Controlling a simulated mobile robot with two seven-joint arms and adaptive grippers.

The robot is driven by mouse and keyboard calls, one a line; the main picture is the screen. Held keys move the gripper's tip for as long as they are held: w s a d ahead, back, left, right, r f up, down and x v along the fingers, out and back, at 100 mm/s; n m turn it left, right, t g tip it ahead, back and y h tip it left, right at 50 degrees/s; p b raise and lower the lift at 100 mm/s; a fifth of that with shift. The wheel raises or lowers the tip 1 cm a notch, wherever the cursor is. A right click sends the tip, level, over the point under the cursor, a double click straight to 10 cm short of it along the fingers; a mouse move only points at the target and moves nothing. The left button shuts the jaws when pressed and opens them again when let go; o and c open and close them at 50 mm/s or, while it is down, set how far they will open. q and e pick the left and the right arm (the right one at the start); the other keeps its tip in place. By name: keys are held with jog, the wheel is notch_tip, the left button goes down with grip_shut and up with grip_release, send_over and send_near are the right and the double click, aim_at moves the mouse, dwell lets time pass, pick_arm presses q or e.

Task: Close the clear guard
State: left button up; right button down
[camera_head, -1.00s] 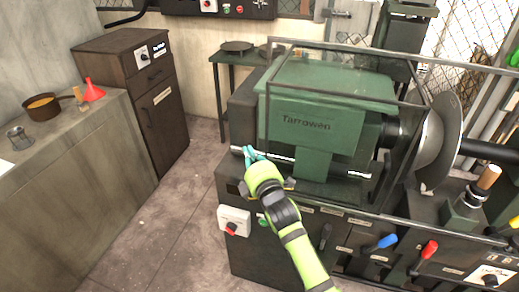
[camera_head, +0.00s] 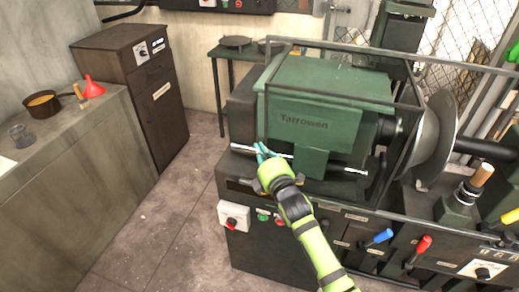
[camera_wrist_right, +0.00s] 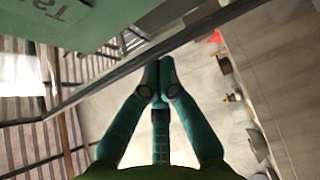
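The clear guard (camera_head: 334,98) is a see-through box with thin dark edges around the green machine housing (camera_head: 335,88). It stands over the housing's front, and its clear panes are hard to see. My right gripper (camera_head: 262,153) is at the guard's lower left front corner, in front of the silver rod (camera_head: 243,149). In the wrist view its teal fingers (camera_wrist_right: 158,66) come together at the tips, right by a dark diagonal bar (camera_wrist_right: 100,85). I see nothing between the tips; contact with the bar is unclear. My left gripper is not in view.
A large metal disc (camera_head: 433,140) is at the housing's right. Blue (camera_head: 376,238) and red (camera_head: 420,246) levers stick out of the front panel, with a red switch (camera_head: 232,222) at left. A bench (camera_head: 75,165) stands at far left; the floor between is clear.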

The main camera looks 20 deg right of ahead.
aim_at(389, 172)
jog(key=s+d+p, duration=0.1)
jog(key=s+d, duration=0.1)
jog(key=d, duration=0.1)
jog(key=s+d+p, duration=0.1)
jog(key=s+d, duration=0.2)
jog(key=d, duration=0.1)
jog(key=s+d+p, duration=0.2)
jog(key=d, duration=0.2)
jog(key=shift+s+d+r, duration=0.1)
jog(key=shift+s+r, duration=0.1)
jog(key=shift+s, duration=0.05)
jog(key=s+d, duration=0.4)
jog(key=d, duration=0.2)
jog(key=s+d, duration=0.4)
jog(key=d, duration=0.2)
jog(key=s+d, duration=0.4)
jog(key=d, duration=0.2)
jog(key=shift+s+d+f+p, duration=0.2)
jog(key=shift+d+p, duration=0.1)
jog(key=shift+p, duration=0.05)
jog(key=shift+s, duration=0.2)
jog(key=s, duration=1.1)
jog(key=shift+s+d, duration=0.35)
jog(key=shift+d, duration=0.05)
